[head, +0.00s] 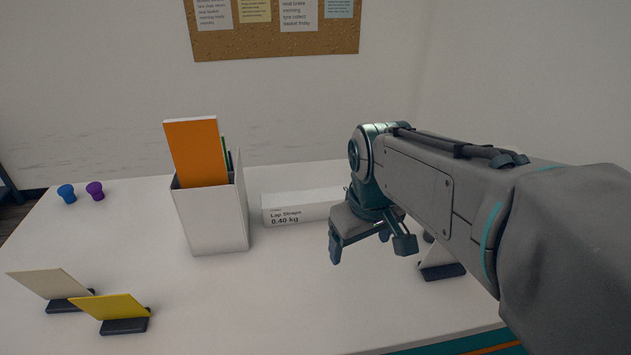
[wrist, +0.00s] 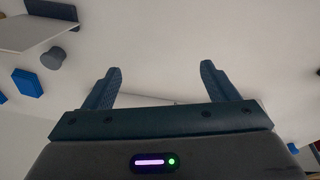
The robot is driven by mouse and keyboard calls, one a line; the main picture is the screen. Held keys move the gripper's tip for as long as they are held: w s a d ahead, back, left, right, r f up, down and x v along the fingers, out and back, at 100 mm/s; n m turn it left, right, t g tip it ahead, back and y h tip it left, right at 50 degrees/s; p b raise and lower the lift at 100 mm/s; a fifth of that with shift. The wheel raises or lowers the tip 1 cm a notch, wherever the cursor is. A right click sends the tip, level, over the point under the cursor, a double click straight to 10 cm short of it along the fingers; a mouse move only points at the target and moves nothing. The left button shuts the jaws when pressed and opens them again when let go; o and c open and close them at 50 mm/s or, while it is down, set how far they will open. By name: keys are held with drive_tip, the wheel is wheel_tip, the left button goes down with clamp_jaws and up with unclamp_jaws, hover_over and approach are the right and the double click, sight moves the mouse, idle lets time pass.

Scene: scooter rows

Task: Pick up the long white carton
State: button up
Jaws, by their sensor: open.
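The long white carton (head: 297,206) lies on the white table behind my gripper in the head view. Its front reads "Lap Straps 0.40 kg", and its right end is hidden behind my arm. My gripper (head: 368,252) is above the table, to the right of the carton's label and nearer to the camera. The gripper points downward with its fingers apart and nothing between them. In the wrist view the two fingers (wrist: 160,82) are spread over bare tabletop. A thin pale edge shows just beyond the gripper body there; I cannot tell whether it is the carton.
A white file box (head: 215,218) with an orange folder (head: 196,150) stands left of the carton. A cream card (head: 48,283) and a yellow card (head: 108,307) stand in dark holders at front left. Blue (head: 66,193) and purple (head: 95,190) pegs sit at back left. Another card holder (head: 443,271) is right of my gripper.

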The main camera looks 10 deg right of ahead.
drive_tip(key=w+r+n+g, duration=0.1)
drive_tip(key=w+r+n, duration=0.2)
drive_tip(key=w+n, duration=0.75)
drive_tip(key=n+g+b, duration=0.1)
drive_tip(key=n+b, duration=0.1)
drive_tip(key=n, duration=0.2)
approach(328, 194)
drive_tip(key=f, duration=0.5)
drive_tip(key=shift+w+d+f, duration=0.25)
drive_tip(key=shift+a+f, duration=0.15)
drive_tip(key=shift+f, duration=2.55)
drive_tip(key=shift+n, duration=0.25)
drive_tip(key=c, duration=1.3)
drive_tip(key=shift+r, duration=0.1)
drive_tip(key=shift+c, duration=0.2)
drive_tip(key=shift+r, duration=0.15)
